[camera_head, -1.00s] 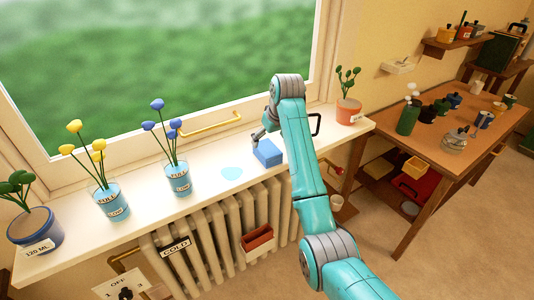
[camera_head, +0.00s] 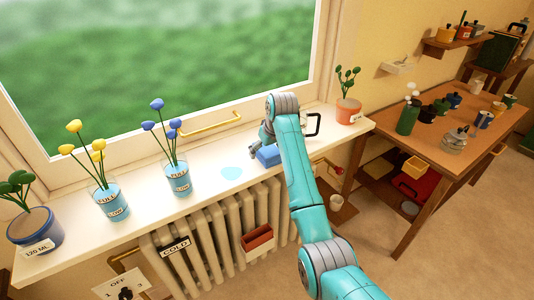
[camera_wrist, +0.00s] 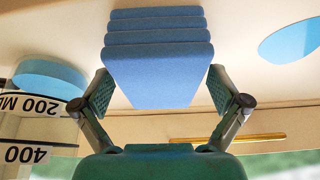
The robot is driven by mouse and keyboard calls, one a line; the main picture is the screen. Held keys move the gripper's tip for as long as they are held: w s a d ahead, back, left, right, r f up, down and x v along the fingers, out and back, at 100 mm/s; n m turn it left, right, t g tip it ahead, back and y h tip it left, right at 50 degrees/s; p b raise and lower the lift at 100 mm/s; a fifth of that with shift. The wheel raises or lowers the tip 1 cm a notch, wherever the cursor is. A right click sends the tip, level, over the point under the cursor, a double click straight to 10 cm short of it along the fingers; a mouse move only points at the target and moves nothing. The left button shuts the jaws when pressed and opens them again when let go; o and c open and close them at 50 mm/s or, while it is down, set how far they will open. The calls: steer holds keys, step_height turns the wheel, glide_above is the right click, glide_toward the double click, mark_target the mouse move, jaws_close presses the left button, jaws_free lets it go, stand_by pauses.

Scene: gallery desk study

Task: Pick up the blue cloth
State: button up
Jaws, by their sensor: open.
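The blue cloth (camera_head: 268,155) is a folded, layered block on the white windowsill. In the head view my arm hides part of it. In the wrist view the cloth (camera_wrist: 158,72) stands in the middle, its near end between the two fingers. My gripper (camera_wrist: 160,92) is open, with one finger pad on each side of the cloth and a small gap visible on both sides. In the head view my gripper (camera_head: 264,138) is at the cloth, partly hidden by my own arm.
A light-blue puddle (camera_head: 231,173) lies left of the cloth. A glass with blue flowers (camera_head: 177,178) stands further left. A measuring jug (camera_wrist: 35,115) is close beside my gripper in the wrist view. A potted plant (camera_head: 347,110) stands at the sill's right end.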

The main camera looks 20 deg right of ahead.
steer(key=shift+f, duration=0.2)
stand_by(0.4)
steer(key=c, duration=1.3)
